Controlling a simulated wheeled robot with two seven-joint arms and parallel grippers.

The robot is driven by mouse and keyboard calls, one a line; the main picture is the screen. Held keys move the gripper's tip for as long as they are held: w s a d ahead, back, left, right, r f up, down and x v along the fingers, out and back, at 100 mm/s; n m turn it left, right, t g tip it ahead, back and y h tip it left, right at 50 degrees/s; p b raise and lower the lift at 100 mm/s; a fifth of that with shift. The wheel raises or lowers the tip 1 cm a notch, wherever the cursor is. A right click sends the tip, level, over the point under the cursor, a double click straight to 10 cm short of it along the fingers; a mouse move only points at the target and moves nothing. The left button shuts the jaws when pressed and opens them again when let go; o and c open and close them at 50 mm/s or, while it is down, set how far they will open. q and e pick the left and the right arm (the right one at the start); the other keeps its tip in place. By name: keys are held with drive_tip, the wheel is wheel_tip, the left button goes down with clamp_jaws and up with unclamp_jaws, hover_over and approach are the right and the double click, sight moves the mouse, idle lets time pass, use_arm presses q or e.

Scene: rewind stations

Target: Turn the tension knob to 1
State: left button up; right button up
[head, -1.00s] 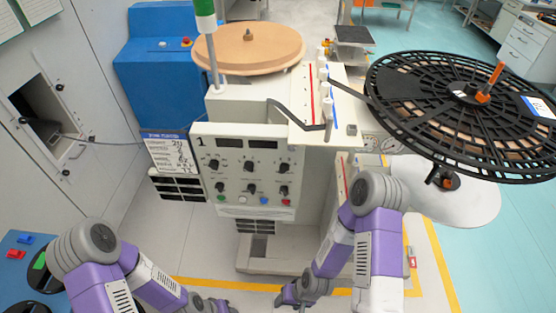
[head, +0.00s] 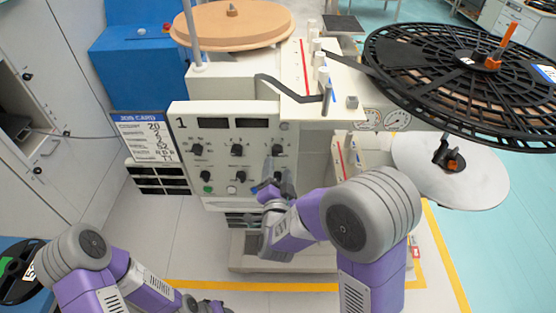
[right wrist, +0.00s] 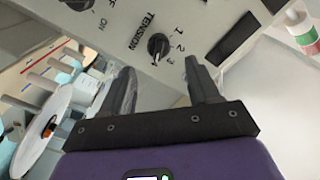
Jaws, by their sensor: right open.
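The tension knob (right wrist: 158,46) is a small black knob on the light control panel, with the word TENSION and the numbers 1, 2 and 3 beside it. A pale mark shows at its lower edge in the right wrist view, on the side of the 3. In the head view it appears to be the right knob of the upper row (head: 278,150). My right gripper (right wrist: 163,88) is open and empty, its two fingers facing the panel just short of the knob, apart from it. My left gripper (head: 210,307) is partly cut off at the bottom edge; its jaws are unclear.
Other knobs (head: 237,150) and coloured buttons sit on the same panel. A large black reel (head: 470,80) overhangs at right, above a pale disc (head: 480,175). A job card (head: 143,135) hangs left of the panel.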

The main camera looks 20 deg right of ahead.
sight(278, 155)
drive_tip(key=x, duration=0.5)
drive_tip(key=shift+w+f, duration=0.1)
drive_tip(key=shift+w, duration=0.25)
drive_tip(key=c, duration=1)
drive_tip(key=shift+c, duration=0.2)
